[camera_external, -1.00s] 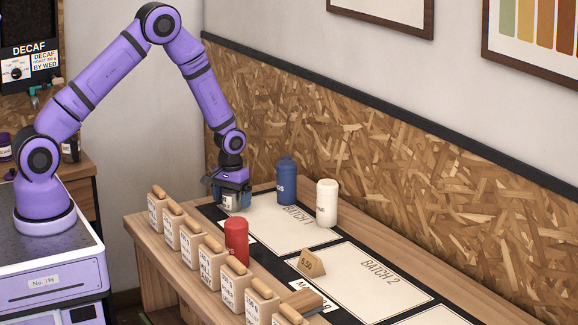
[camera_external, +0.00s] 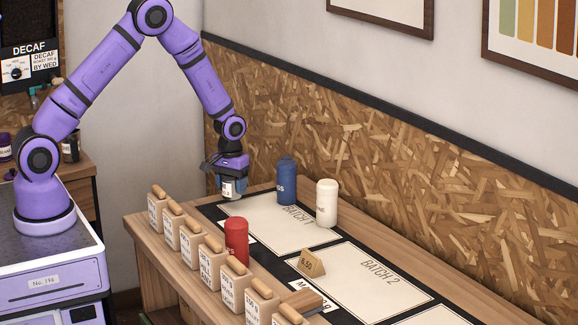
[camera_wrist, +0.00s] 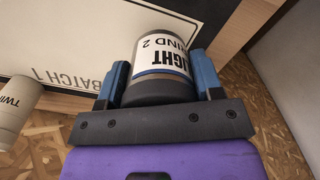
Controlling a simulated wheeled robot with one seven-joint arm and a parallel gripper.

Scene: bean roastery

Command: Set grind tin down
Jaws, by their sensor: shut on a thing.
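My gripper (camera_external: 231,177) is shut on the grind tin (camera_external: 229,188), a small dark tin with a white label. The wrist view shows the tin (camera_wrist: 163,52) between my two blue fingers (camera_wrist: 160,78), its label reading "LIGHT" and "RIND 2". In the external view the tin is over the far left end of the table, by the corner of the Batch 1 card (camera_external: 262,221). It looks a little above the surface, though the gap is hard to judge.
A blue canister (camera_external: 286,182) and a cream canister (camera_external: 327,203) stand along the back of the Batch 1 card. A red canister (camera_external: 237,243) stands at its front.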

